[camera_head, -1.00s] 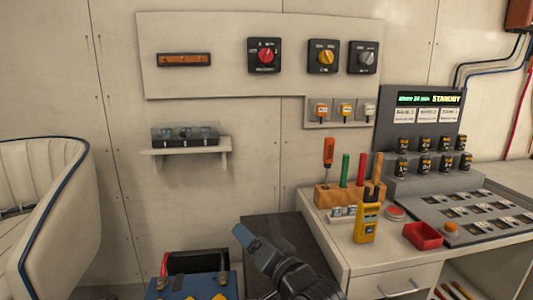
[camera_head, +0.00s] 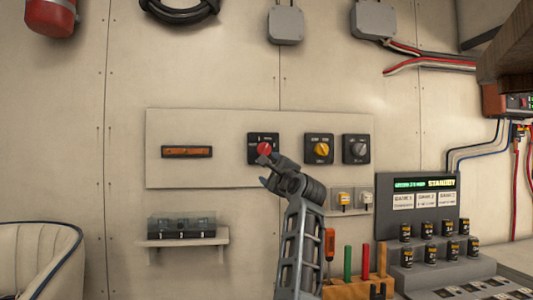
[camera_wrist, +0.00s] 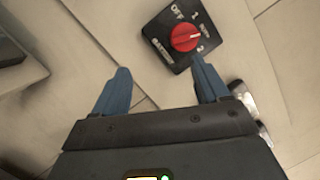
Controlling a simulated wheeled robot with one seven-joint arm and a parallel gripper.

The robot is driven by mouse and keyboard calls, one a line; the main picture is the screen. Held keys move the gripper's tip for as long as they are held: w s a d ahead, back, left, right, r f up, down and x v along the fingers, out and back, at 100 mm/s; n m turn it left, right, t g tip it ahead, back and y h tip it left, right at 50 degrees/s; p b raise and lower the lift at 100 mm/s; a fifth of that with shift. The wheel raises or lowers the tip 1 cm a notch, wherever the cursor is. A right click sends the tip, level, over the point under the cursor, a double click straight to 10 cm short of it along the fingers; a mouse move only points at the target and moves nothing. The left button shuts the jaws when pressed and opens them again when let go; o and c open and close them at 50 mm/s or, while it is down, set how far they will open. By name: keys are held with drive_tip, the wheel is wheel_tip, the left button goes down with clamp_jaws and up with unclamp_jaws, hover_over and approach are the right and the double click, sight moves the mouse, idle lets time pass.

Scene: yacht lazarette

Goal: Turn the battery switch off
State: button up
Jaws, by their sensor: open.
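The battery switch is a black square plate (camera_head: 252,137) with a red round knob (camera_head: 264,149) on the wall panel. In the wrist view its plate (camera_wrist: 167,24) carries OFF, 1, BOTH and 2 labels. There the red knob (camera_wrist: 185,38) has a white mark pointing toward the BOTH and 2 side. My gripper (camera_head: 267,169) is just below the knob in the head view. In the wrist view my gripper (camera_wrist: 163,76) has its blue fingers apart and empty; the right fingertip is near the plate's lower edge. The knob is not between the fingers.
A yellow-knob switch (camera_head: 319,149) and a grey-knob switch (camera_head: 356,149) sit to the right on the same panel (camera_head: 220,123). An orange bar (camera_head: 187,152) is at the left. Small yellow switches (camera_head: 344,199) and a shelf (camera_head: 180,241) lie below.

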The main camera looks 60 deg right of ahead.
sight(266, 151)
drive_tip(key=shift+m, duration=0.6)
drive_tip(key=shift+w+d+r+p, duration=0.35)
drive_tip(key=shift+w+d+r, duration=1.05)
drive_tip(key=shift+d, duration=0.15)
drive_tip(key=shift+w+d+r+p, duration=0.3)
drive_tip(key=shift+w+d+r, duration=1.05)
drive_tip(key=shift+d, duration=0.2)
drive_tip(key=shift+c, duration=0.3)
drive_tip(key=shift+f, duration=0.1)
drive_tip(key=c, duration=1)
drive_tip(key=shift+o, duration=0.2)
